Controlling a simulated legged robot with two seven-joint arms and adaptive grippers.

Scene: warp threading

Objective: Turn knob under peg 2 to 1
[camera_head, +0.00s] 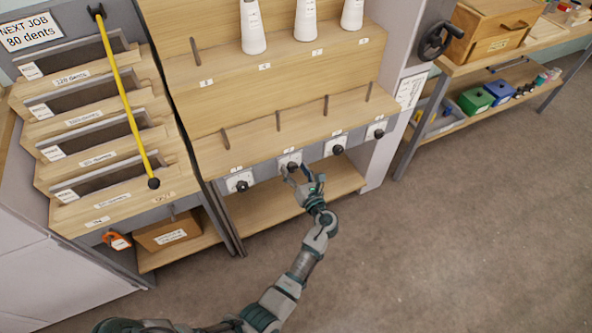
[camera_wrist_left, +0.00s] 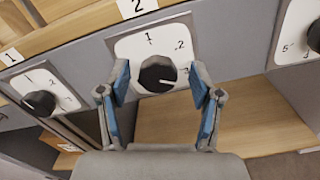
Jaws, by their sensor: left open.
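The knob (camera_wrist_left: 158,74) under the label 2 is black and round on a white dial plate (camera_wrist_left: 128,50) marked 1 at the top and 2 to the upper right. A pale mark on the knob points right and slightly down. My left gripper (camera_wrist_left: 160,85) is open, with its blue-padded fingers on either side of the knob; contact cannot be told. In the head view the left gripper (camera_head: 300,172) is at the second dial from the left and partly hides its knob. Peg 2 (camera_head: 278,120) stands on the ledge above. My right gripper is not in view.
Similar knobs flank it: one on the left (camera_head: 242,186) and one on the right (camera_head: 338,149), with another further right (camera_head: 379,133). A wooden lower shelf (camera_head: 255,215) lies below the panel. White cones (camera_head: 306,20) stand above. The floor at right is clear.

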